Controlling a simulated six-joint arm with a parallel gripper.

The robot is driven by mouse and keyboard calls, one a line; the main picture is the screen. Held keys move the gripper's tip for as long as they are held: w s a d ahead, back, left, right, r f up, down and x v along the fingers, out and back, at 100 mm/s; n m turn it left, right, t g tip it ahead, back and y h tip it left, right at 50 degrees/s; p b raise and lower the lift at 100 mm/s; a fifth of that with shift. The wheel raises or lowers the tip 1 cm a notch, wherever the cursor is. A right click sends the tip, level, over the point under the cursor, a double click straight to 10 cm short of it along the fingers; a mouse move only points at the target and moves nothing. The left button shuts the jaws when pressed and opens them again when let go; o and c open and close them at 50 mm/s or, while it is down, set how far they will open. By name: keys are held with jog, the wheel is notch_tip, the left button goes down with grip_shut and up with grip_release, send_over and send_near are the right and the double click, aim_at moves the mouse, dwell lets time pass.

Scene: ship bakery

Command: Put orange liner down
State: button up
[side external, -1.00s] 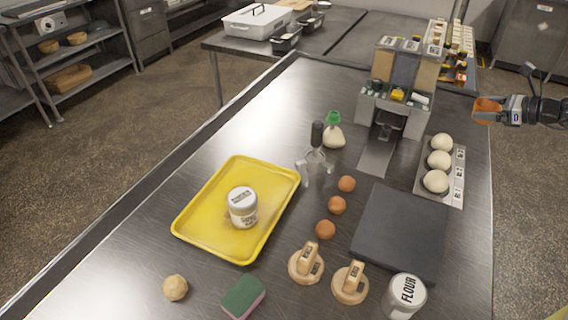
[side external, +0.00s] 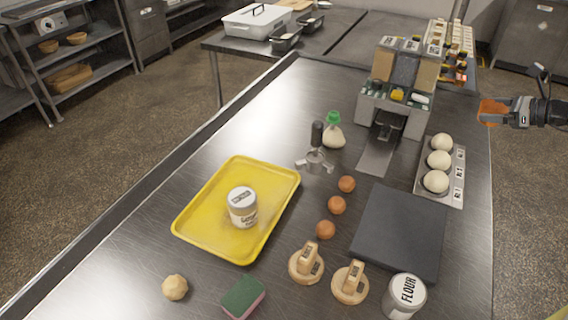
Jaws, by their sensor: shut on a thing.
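My gripper (side external: 508,112) is at the right of the side external view, beyond the right edge of the steel table. It is shut on the orange liner (side external: 492,112), which sticks out to the left from the jaws. The liner looks like a small orange cup or piece. It appears held in the air, apart from the table, to the right of the dispenser and the dough balls. The fingertips are small and partly hidden by the liner.
A tray of white dough balls (side external: 459,190) lies nearest my gripper. The dispenser (side external: 393,105) stands left of it. A dark slab (side external: 400,231), several brown balls, a yellow tray (side external: 187,221) with a jar (side external: 242,206), wooden stamps and a flour can (side external: 405,296) occupy the table (side external: 262,120).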

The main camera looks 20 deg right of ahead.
jog(key=a, duration=0.3)
jog(key=a+f, duration=0.1)
jog(key=a, duration=0.3)
jog(key=a+f, duration=0.1)
jog(key=a, duration=0.2)
jog(key=shift+w+a+f, duration=0.15)
jog(key=shift+a+f, duration=0.1)
jog(key=shift+a, duration=0.05)
jog(key=s+a+f, duration=0.3)
jog(key=a, duration=0.6)
jog(key=shift+s+f, duration=0.15)
jog(key=shift+s, duration=0.1)
notch_tip(320, 180, up, 10)
jog(key=w+m+t+h, duration=0.1)
jog(key=w+m+h, duration=0.1)
jog(key=shift+r, duration=0.2)
